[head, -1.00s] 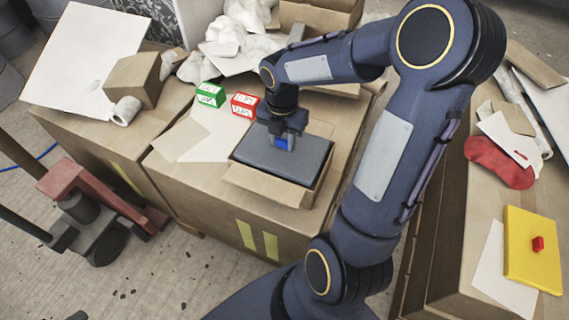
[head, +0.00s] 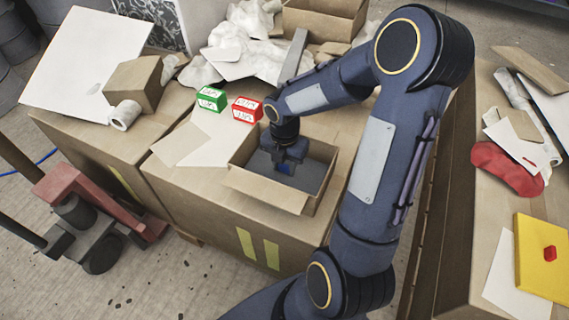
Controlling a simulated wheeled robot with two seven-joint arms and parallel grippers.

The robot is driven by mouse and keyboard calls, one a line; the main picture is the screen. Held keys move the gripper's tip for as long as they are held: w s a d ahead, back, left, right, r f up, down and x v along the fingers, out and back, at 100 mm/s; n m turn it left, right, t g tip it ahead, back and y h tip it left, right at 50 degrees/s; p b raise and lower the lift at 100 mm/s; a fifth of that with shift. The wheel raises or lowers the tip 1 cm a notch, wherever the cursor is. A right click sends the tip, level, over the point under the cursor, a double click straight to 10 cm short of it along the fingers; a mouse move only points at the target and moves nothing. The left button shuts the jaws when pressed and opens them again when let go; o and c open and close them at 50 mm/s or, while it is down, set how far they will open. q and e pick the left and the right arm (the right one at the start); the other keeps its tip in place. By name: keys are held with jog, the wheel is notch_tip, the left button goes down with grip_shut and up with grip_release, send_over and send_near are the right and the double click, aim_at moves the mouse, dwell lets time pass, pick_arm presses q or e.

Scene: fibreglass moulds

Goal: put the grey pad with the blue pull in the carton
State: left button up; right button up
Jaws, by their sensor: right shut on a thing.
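The grey pad (head: 311,181) lies low inside the open carton (head: 262,194), within its walls. Its blue pull (head: 285,168) shows only partly, between the fingers of my right gripper (head: 285,168). My right gripper reaches down into the carton from above and is shut on the blue pull. Part of the pad is hidden by the gripper and by the carton's front wall. I cannot tell whether the pad touches the carton's floor. My left gripper is out of view.
A green block (head: 211,99) and a red block (head: 247,109) stand behind the carton, near white sheets (head: 213,142). Another open box (head: 325,20) stands at the back. On the right table are a red piece (head: 505,168) and a yellow pad (head: 542,257) with a red pull.

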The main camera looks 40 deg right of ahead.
jog(key=o, duration=1)
jog(key=shift+c, duration=0.2)
notch_tip(320, 180, up, 12)
jog(key=f+p, duration=0.1)
jog(key=p, duration=0.3)
jog(key=s+a+r+m+t+y, duration=0.2)
jog(key=s+a+m, duration=0.3)
jog(key=m, duration=0.7)
jog(key=s+a+r+m+t+y, duration=0.1)
jog(key=s+a+r+m+t, duration=0.2)
jog(key=s+m, duration=0.6)
jog(key=a+r+m, duration=0.2)
jog(key=a+m, duration=0.1)
jog(key=m, duration=0.1)
jog(key=shift+s+a+r+t+y, duration=0.3)
jog(key=shift+s+y, duration=0.1)
jog(key=shift+r, duration=0.1)
